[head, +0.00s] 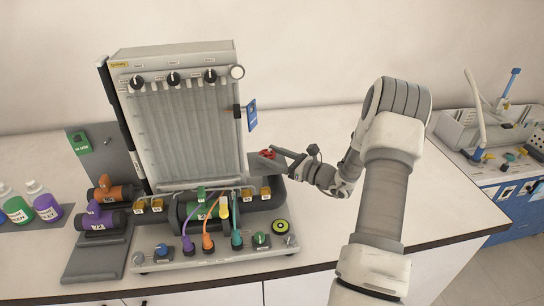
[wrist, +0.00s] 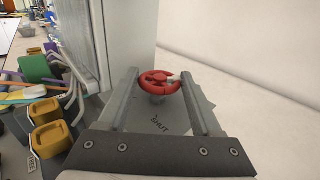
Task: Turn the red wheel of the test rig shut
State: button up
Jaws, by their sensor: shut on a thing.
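The red wheel (wrist: 159,82) is a small spoked handwheel on the right side of the test rig (head: 190,130). In the head view the wheel (head: 268,154) shows beside the rig's lower right edge, at the tips of my gripper (head: 276,153). In the wrist view my gripper (wrist: 160,85) has one finger on each side of the wheel's rim and is shut on it. Below the wheel, the word "SHUT" (wrist: 159,125) is marked on a grey plate. The outer ends of the fingers partly hide the wheel's surroundings.
Yellow blocks (wrist: 47,110) and coloured hoses (head: 210,238) sit at the rig's lower front. Bottles (head: 45,203) stand at the left. The white bench (head: 440,205) is clear to the right of my arm.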

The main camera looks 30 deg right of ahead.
jog(key=m+h, duration=0.1)
jog(key=h, duration=0.1)
jog(key=m+t+h+b, duration=0.1)
jog(key=m+h, duration=0.1)
jog(key=a+m+t+h+b, duration=0.1)
jog(key=h, duration=0.2)
jog(key=shift+s+f+m, duration=0.15)
jog(key=shift+m, duration=0.25)
jog(key=h, duration=0.1)
jog(key=m+h+p, duration=0.1)
jog(key=m+h, duration=0.1)
jog(key=shift+r+t+p, duration=0.25)
jog(key=shift+t+p, duration=0.05)
jog(key=shift+p, duration=0.05)
jog(key=shift+m+h+p, duration=0.5)
jog(key=shift+h+p, duration=0.1)
jog(key=shift+h, duration=0.1)
jog(key=shift+a+f+h+p, duration=0.1)
jog(key=shift+f+h+p, duration=0.05)
jog(key=shift+h+p, duration=0.3)
jog(key=o, duration=1.4)
jog(key=shift+c, duration=0.2)
